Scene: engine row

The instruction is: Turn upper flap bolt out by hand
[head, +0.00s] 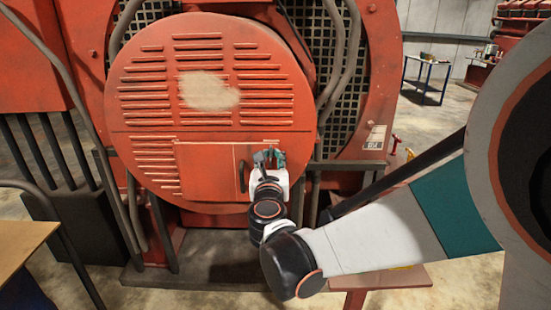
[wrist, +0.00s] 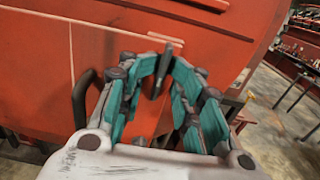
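The large flap panel (head: 206,165) is part of the round red engine cover, with a dark curved handle (head: 242,177) near its right edge. In the wrist view this handle (wrist: 83,98) is left of my fingers. A dark, slim, slanted bolt-like piece (wrist: 161,72) shows between my fingertips at the panel's right side. My gripper (head: 268,156) has teal fingers and is up against the right part of the cover. In the wrist view my gripper (wrist: 163,66) has its fingertips on both sides of the dark piece. I cannot tell whether they press on it. In the head view my gripper hides the bolt.
Dark hoses (head: 340,60) and a grille flank the round cover. A small red lever (head: 395,143) stands to the right. A wooden tabletop (head: 22,240) is at the lower left. A blue-legged workbench (head: 428,70) is at the back right, with open floor before it.

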